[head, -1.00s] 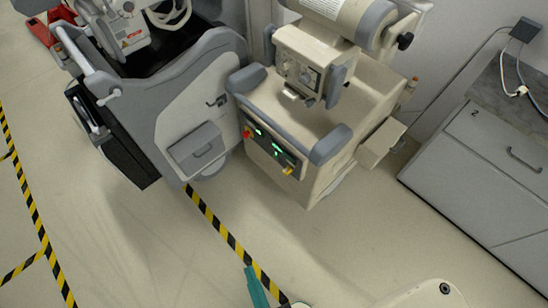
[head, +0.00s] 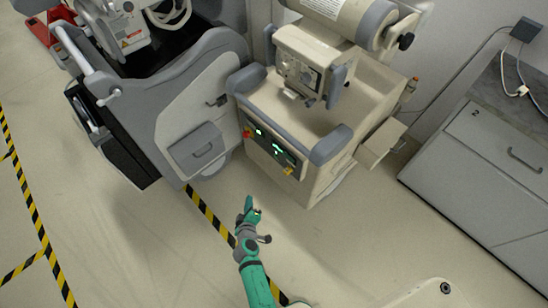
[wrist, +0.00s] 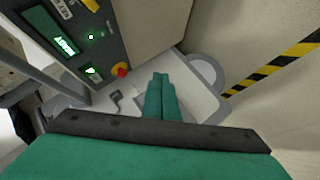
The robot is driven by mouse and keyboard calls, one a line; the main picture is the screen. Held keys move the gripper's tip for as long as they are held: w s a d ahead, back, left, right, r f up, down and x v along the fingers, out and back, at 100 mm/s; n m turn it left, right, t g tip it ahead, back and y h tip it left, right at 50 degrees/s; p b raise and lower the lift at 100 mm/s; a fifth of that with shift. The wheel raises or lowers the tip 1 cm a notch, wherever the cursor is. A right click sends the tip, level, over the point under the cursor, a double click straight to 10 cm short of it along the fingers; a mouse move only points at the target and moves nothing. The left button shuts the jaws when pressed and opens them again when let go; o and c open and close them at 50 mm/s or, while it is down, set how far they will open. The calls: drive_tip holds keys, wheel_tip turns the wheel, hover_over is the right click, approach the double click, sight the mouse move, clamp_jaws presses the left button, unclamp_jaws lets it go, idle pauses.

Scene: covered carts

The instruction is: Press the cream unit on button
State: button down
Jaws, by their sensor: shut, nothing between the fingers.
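The cream unit (head: 300,110) stands at the centre of the head view, with grey bumpers on its front corners. Its dark control panel (head: 270,146) has lit green displays, a red knob at the left end and a yellow part at the right end. In the wrist view the panel (wrist: 75,38) is at the upper left, with a green display, small green-lit buttons (wrist: 92,71) and a red knob on a yellow base (wrist: 121,70). I cannot tell which one is the on button. My green gripper (wrist: 161,82) is shut and empty, apart from the panel and in front of the unit.
A grey cart (head: 190,100) with a drawer-like box stands left of the cream unit. Grey cabinets (head: 490,165) are at the right. Yellow-black tape (head: 208,212) runs along the floor. The floor in front of the unit is clear.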

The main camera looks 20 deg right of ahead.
sight(275, 157)
drive_tip(key=w+d+r+n+h, duration=0.1)
drive_tip(key=w+d+h, duration=0.1)
drive_tip(key=w+d, duration=0.4)
drive_tip(key=w, duration=0.3)
drive_tip(key=shift+w+d+r, duration=0.2)
drive_tip(key=shift+w+r, duration=0.05)
drive_tip(key=shift+w, duration=0.1)
drive_tip(key=shift+d, duration=0.1)
drive_tip(key=w+d, duration=0.3)
drive_tip(key=d, duration=0.5)
drive_tip(key=shift+d, duration=0.2)
idle(1.6)
drive_tip(key=shift+w+d, duration=0.1)
drive_tip(key=shift+d, duration=0.15)
drive_tip(key=shift+w+d, duration=0.15)
drive_tip(key=shift+d, duration=0.3)
idle(0.8)
drive_tip(key=shift+a, duration=0.1)
drive_tip(key=shift+s+a, duration=0.3)
drive_tip(key=shift+a, duration=0.45)
